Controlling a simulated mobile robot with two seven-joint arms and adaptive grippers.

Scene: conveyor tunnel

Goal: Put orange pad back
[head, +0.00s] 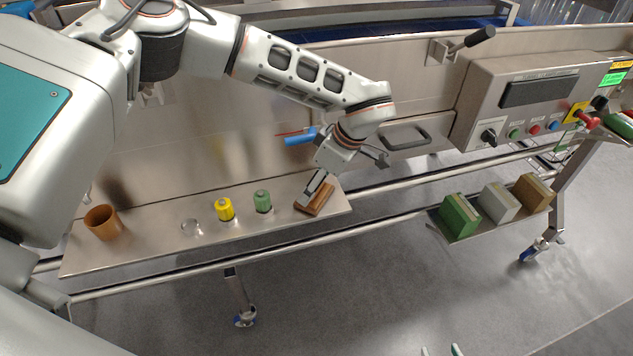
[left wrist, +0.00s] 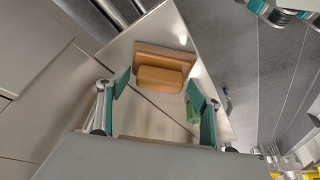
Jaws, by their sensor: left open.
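The orange-brown pad (head: 322,203), a flat plate with a raised block on it, lies near the right end of the narrow steel shelf. It also shows in the left wrist view (left wrist: 162,76), beyond and between the fingertips. My left gripper (head: 312,188) is right at the pad, pointing down at it, and partly hides it. In the left wrist view its two green-padded fingers (left wrist: 157,90) are apart, with nothing held between them. Only two fingertips of my right gripper (head: 441,351) show at the bottom edge of the head view, spread apart and empty.
The steel shelf (head: 150,252) also holds a brown cup (head: 103,222), a clear glass (head: 191,227), a yellow jar (head: 225,209) and a green jar (head: 263,201). A small tray at right carries green (head: 460,214), grey (head: 499,203) and brown (head: 533,193) blocks. Rails run alongside.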

